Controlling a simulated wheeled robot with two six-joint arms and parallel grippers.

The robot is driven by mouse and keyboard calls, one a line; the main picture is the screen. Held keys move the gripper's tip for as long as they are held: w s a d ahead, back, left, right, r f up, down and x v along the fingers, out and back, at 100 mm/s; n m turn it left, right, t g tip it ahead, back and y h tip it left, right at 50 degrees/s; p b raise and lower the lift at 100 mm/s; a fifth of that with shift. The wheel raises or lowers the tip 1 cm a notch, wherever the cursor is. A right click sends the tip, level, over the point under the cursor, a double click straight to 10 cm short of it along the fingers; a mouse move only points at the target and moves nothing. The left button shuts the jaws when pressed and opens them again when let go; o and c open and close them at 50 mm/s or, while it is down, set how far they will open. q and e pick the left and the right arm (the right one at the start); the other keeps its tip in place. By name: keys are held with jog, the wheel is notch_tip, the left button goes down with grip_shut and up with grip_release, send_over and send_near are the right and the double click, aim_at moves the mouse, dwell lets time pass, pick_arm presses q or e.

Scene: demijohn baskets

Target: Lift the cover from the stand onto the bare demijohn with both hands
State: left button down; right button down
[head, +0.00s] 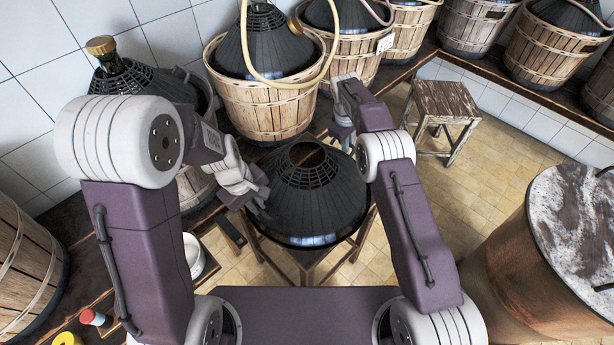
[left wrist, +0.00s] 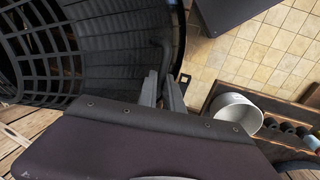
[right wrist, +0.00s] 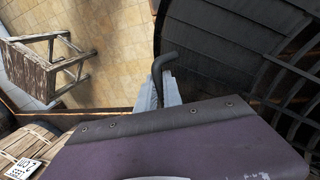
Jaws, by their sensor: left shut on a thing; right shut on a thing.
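The cover (head: 325,205), a black cone with slatted sides, a lattice top and an open hole, is over the wooden stand (head: 308,262) in the head view. I cannot tell whether its rim touches the stand. My left gripper (head: 262,200) is shut on a handle at the cover's left side; the left wrist view shows the handle (left wrist: 164,50) at the fingers. My right gripper (head: 343,138) is shut on the handle at the far right side, a dark hook (right wrist: 162,64) in the right wrist view. I cannot make out a bare demijohn; my left arm hides part of the left side.
A corked dark bottle neck (head: 106,58) rises from a lattice top at left. Several basketed demijohns with black tops, such as one (head: 265,105) with a hose, line the wall. A wooden stool (head: 447,103) and a large barrel (head: 530,260) stand right. Floor between is clear.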

dwell(0.8)
